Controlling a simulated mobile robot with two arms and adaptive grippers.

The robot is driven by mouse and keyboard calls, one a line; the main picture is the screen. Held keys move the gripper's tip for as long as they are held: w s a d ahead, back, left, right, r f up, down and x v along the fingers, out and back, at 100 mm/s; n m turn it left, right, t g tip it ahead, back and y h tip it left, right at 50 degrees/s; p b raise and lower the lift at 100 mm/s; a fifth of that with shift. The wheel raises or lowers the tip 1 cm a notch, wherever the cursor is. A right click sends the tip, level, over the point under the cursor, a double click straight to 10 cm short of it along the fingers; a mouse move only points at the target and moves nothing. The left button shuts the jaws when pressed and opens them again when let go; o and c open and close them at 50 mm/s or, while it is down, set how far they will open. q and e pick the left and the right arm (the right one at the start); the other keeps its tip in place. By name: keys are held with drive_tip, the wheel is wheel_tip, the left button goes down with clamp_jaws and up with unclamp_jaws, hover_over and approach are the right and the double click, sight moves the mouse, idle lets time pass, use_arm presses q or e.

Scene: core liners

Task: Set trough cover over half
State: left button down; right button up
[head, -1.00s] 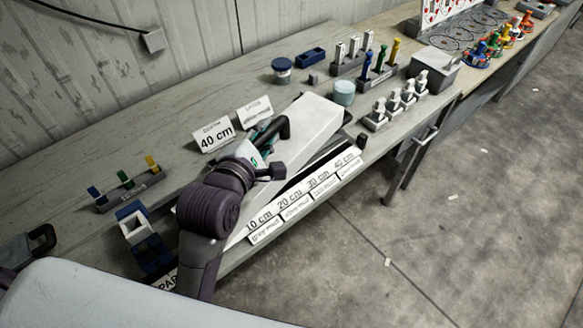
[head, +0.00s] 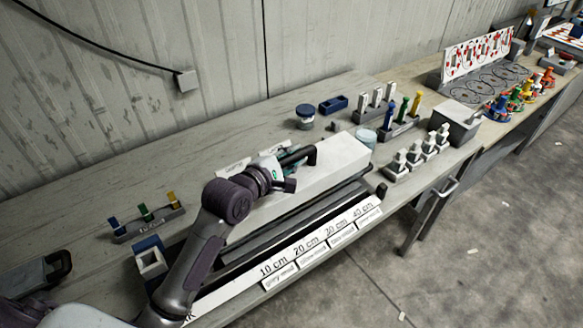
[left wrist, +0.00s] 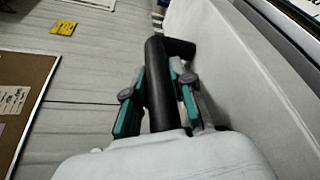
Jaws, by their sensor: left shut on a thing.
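The trough cover (head: 338,160) is a long white box-like piece with a black handle (left wrist: 157,85) on top. My left gripper (head: 280,168) is shut on this handle; its teal fingers (left wrist: 155,98) flank it in the left wrist view. The cover lies lengthwise along the back side of the dark trough (head: 285,232), roughly parallel to it. The trough's front part shows uncovered. I cannot tell whether the cover touches the trough. A label strip (head: 318,240) marked 10 to 40 cm runs along the front. My right gripper is out of view.
A light-blue round jar (head: 366,139) stands close to the cover's far end. White-topped pieces (head: 415,150) stand to its right. A blue-and-white holder (head: 150,258) and a small colored-peg rack (head: 148,222) are at the left. Bench space behind the cover is mostly free.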

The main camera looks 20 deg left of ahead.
use_arm(q)
drive_tip(key=shift+w+a+f, duration=0.15)
drive_tip(key=shift+w+a, duration=0.05)
drive_tip(key=shift+f+p, duration=0.3)
drive_tip(key=shift+f, duration=1.65)
drive_tip(key=shift+f, duration=0.4)
drive_tip(key=shift+f, duration=0.25)
drive_tip(key=c, duration=1)
unclamp_jaws()
drive_tip(key=shift+r, duration=0.15)
